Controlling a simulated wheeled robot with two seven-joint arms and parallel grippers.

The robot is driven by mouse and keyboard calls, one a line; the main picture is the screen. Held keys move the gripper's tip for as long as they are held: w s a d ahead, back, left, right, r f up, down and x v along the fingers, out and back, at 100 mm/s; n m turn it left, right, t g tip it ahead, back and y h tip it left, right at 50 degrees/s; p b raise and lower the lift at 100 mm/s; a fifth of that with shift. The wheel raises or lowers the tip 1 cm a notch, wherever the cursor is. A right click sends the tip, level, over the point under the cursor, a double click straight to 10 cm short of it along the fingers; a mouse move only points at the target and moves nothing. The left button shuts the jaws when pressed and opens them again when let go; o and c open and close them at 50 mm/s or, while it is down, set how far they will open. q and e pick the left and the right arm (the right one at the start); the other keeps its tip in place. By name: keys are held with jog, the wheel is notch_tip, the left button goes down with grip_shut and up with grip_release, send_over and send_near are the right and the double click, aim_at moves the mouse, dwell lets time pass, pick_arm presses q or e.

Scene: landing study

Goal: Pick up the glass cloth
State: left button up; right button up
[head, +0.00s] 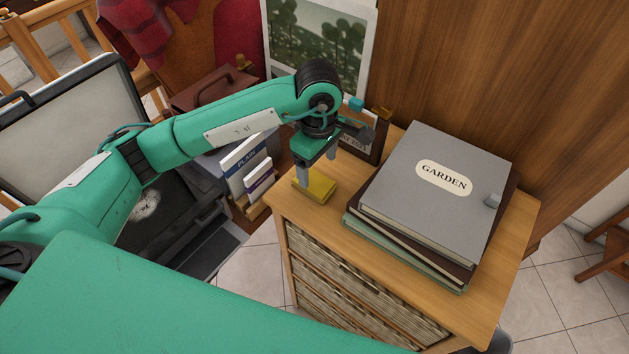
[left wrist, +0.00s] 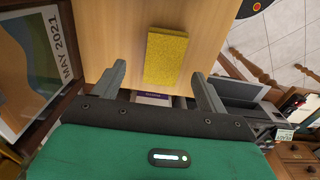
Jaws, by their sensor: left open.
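The glass cloth (head: 317,187) is a small, flat yellow folded pad lying on the near left corner of the wooden cabinet top. In the left wrist view the cloth (left wrist: 166,56) shows as a yellow rectangle on the wood, lying ahead between the lines of the two fingers. My left gripper (head: 306,174) is open and empty, pointing down over the cloth; one finger hides part of its left side. In the wrist view the left gripper (left wrist: 158,73) has its fingers spread wider than the cloth. I cannot tell whether a fingertip touches it. My right gripper is not in view.
A stack of albums, topped by the grey "GARDEN" album (head: 438,185), fills much of the cabinet top (head: 513,222) right of the cloth. A framed picture (left wrist: 38,68) stands behind the gripper. Upright books (head: 246,163) stand lower, left of the cabinet.

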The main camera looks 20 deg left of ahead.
pick_arm(q)
jog(key=shift+s+a+f+p, duration=0.1)
jog(key=shift+f+p, duration=0.45)
jog(key=shift+p, duration=0.05)
jog(key=f, duration=0.1)
jog(key=f+p, duration=0.1)
jog(key=f, duration=0.1)
jog(key=shift+s+a, duration=0.15)
jog(key=shift+a, duration=0.05)
jog(key=shift+f+p, duration=0.3)
jog(key=shift+f, duration=0.25)
jog(key=c, duration=1)
jog(key=shift+c, duration=0.2)
jog(key=shift+r, duration=0.6)
notch_tip(320, 180, up, 10)
jog(key=b, duration=0.4)
notch_tip(320, 180, up, 9)
send_over(314, 181)
jog(key=shift+b, duration=0.3)
